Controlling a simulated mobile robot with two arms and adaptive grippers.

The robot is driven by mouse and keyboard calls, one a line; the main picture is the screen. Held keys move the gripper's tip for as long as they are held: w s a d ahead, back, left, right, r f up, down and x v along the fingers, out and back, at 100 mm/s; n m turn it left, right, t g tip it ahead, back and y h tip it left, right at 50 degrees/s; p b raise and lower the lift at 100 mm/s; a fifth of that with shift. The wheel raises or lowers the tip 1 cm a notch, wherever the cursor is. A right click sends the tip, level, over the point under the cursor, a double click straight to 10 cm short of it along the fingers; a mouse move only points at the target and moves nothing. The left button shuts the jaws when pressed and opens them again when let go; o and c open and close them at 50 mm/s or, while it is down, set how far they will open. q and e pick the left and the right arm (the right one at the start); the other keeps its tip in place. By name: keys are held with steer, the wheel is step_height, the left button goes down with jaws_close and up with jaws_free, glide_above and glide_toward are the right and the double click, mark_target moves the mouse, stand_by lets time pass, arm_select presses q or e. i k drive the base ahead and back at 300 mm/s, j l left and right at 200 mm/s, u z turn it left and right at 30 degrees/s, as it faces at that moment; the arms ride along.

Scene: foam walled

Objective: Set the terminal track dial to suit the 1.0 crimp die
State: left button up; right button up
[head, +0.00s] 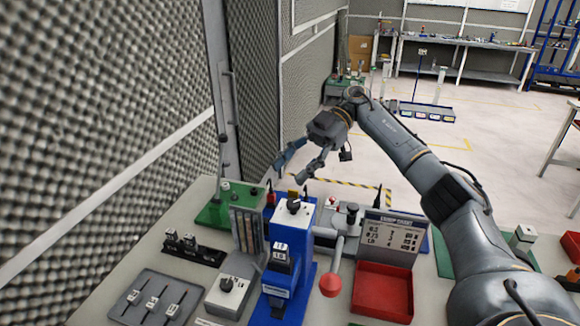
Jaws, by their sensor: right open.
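A blue crimp press (281,300) stands on the bench with a red-knobbed lever at its right. A dark block with white labels (281,257) sits at its front; the lettering is too small to read surely. A white dial face with a black knob (294,206) is on top of the press. A grey box with another black knob (228,284) stands to its left. I cannot tell which is the track dial, nor their settings. A crimp chart (390,238) stands at the right. My right gripper (292,174) is open and empty above and behind the press top, apart from it. My left gripper is out of view.
A red bin (383,291) sits before the chart. A dark rack (195,249) with labelled blocks and a grey tray with labelled pieces (155,299) lie at the left. A green fixture (224,203) stands behind. A foam wall is close on the left.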

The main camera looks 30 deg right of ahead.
mark_target(227, 285)
steer(key=k+j, duration=1.2)
steer(key=k, duration=0.1)
